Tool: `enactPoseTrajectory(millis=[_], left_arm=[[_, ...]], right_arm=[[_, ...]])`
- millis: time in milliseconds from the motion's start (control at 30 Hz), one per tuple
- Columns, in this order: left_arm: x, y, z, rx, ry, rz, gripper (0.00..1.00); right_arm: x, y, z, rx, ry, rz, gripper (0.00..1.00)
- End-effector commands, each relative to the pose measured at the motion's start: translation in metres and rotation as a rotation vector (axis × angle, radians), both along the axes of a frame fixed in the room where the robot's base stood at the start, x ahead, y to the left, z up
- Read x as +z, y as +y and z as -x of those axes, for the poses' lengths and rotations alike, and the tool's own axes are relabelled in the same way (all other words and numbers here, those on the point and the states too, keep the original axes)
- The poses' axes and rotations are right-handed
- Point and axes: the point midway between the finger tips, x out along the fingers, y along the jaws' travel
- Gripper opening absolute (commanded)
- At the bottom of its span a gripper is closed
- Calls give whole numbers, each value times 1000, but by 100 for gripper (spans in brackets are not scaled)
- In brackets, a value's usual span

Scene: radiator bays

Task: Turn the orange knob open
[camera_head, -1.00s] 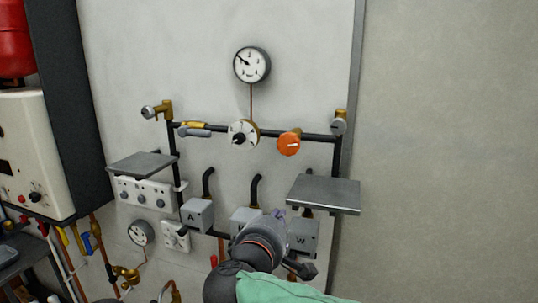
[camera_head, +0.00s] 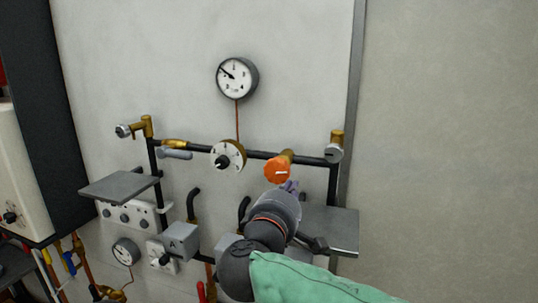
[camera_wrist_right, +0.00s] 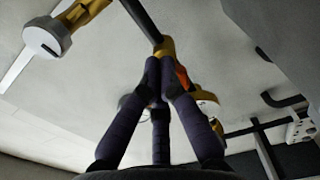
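The orange knob (camera_head: 277,171) sits on a brass valve on the black pipe, right of the white dial (camera_head: 228,156), with a light mark on its face. My right gripper (camera_head: 290,187) is just below and right of the knob, and I see no clear contact. In the right wrist view, the purple fingers (camera_wrist_right: 160,75) come together at their tips with nothing visible between them. A sliver of the orange knob (camera_wrist_right: 183,77) shows behind the right finger; the rest is hidden. My left gripper is not in view.
A round gauge (camera_head: 237,77) hangs above the pipe. A grey-handled brass valve (camera_head: 175,152) is on the left and a brass fitting (camera_head: 335,146) on the right. Grey shelves stick out at the left (camera_head: 118,187) and at the right (camera_head: 335,228), beside my right wrist.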

Motion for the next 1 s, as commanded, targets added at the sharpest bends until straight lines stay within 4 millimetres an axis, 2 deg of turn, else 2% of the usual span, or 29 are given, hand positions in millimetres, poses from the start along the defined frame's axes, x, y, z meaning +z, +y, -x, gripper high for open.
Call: enactPoseTrajectory(millis=[33,300,1000], left_arm=[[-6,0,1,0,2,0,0],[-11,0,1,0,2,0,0],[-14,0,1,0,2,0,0]], right_arm=[[-5,-1,-5,-1,1,1,0],[-3,-6,-19,0,2,2,0],[0,-7,-19,2,1,0,0]])
